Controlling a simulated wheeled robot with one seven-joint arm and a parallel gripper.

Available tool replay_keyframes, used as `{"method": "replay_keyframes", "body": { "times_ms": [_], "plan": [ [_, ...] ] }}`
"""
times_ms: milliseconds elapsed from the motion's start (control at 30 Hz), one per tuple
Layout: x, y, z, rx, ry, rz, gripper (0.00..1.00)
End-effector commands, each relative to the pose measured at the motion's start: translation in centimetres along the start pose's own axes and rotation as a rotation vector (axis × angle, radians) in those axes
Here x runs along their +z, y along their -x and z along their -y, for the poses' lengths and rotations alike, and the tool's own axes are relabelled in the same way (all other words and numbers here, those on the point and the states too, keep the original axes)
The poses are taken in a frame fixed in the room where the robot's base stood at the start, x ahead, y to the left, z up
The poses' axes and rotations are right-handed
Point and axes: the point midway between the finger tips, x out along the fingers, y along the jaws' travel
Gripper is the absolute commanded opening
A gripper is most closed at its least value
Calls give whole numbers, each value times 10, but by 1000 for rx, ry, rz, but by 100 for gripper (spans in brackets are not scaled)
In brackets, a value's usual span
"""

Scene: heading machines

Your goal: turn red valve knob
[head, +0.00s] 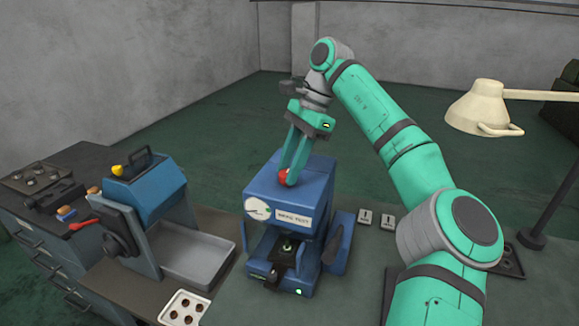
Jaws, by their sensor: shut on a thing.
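A small red valve knob (283,174) sits on top of a blue machine (314,186) with a round dial and a white label on its front. My gripper (290,176) reaches down from above, with its teal fingers at the knob. It is shut on the knob, and the fingers hide part of it. How far the knob is turned cannot be told.
A second blue machine (150,187) with a yellow knob stands at the left beside a grey tray (185,262). A white tray with round parts (184,307) lies at the front. A cream lamp (478,108) hangs at the right. Small labelled blocks (365,216) lie right of the machine.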

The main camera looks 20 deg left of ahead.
Motion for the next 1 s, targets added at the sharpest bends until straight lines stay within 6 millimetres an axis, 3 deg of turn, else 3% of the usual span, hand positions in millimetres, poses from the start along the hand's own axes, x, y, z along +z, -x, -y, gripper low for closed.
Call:
{"method": "replay_keyframes", "body": {
  "times_ms": [200,233,300,667,1000],
  "plan": [
    [0,1,1,-5,-1,-1,8],
    [0,1,1,-5,-1,-1,38],
    [0,1,0,-4,-1,-1,49],
    [-1,5,0,-3,-3,-1,49],
    [0,55,0,-5,-6,-4,49]
  ]
}}
